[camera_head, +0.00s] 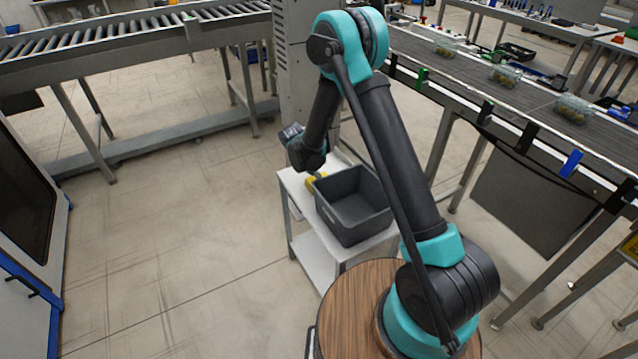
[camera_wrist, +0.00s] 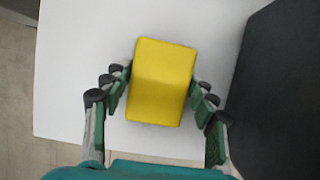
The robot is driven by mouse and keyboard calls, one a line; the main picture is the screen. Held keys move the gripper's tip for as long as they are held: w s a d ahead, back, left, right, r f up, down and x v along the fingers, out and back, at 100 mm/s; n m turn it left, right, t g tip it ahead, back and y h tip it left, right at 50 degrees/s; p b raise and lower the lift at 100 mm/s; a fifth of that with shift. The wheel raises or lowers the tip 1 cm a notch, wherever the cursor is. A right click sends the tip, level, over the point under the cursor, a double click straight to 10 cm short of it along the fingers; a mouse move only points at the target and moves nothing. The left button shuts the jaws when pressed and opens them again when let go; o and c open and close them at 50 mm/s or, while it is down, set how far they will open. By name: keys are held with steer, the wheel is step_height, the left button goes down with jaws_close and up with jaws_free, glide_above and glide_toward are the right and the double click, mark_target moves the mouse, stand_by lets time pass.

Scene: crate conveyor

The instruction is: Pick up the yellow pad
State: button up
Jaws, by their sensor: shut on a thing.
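The yellow pad (camera_wrist: 161,82) is a plain rectangular block, seen between my gripper's fingers in the wrist view. My gripper (camera_wrist: 160,92) has a finger against each of its long sides and is shut on it. In the head view my gripper (camera_head: 318,176) is low over the white table, at the left side of the grey crate. Only a small yellow part of the pad (camera_head: 312,181) shows there, the rest hidden by the gripper. I cannot tell whether the pad touches the tabletop.
The grey crate (camera_head: 372,222) stands on the white table (camera_head: 296,184), close to the right of the pad; its dark side (camera_wrist: 285,95) fills the right of the wrist view. A conveyor (camera_head: 470,73) with clear containers runs at the right. Floor at the left is clear.

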steer(key=shift+r, duration=0.1)
step_height(320, 180, up, 20)
steer(key=shift+r, duration=0.15)
stand_by(0.4)
